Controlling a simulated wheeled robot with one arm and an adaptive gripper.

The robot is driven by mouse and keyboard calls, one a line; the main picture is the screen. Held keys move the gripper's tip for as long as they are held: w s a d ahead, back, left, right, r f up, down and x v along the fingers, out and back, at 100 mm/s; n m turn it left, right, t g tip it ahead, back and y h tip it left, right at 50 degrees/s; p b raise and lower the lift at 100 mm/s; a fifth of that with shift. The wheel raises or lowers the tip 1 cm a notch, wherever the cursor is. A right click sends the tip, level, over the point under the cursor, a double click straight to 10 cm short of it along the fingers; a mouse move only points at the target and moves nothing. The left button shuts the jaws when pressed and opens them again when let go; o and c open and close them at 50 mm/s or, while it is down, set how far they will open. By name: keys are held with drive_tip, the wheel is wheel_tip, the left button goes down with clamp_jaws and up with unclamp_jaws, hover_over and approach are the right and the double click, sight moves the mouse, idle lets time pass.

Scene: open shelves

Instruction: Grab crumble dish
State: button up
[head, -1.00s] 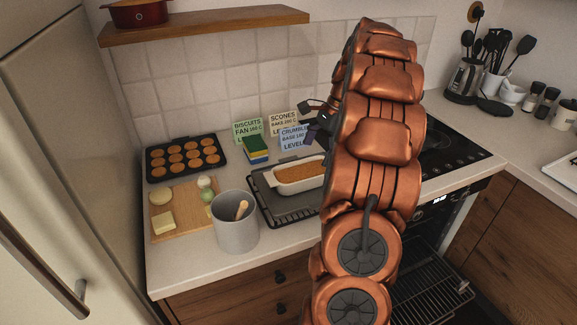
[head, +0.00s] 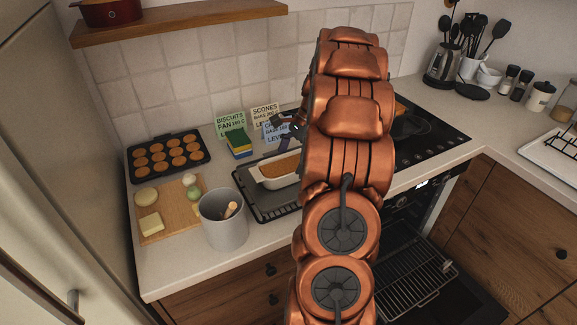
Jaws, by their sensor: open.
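The crumble dish (head: 276,170) is a white oval dish with a golden-brown filling. It sits on a dark tray (head: 259,203) on the counter, and its right end is hidden behind my copper arm. My gripper (head: 285,124) is small and dark in this view, above and behind the dish, in front of the blue crumble card (head: 271,133). It is open and appears apart from the dish. Part of the gripper is hidden by my arm.
A grey pot (head: 223,221) stands left of the tray. The oven door (head: 440,290) is open at right, below the hob (head: 430,140). A wooden shelf (head: 180,24) hangs above.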

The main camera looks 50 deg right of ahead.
drive_tip(key=shift+x, duration=1.2)
drive_tip(key=c, duration=1.4)
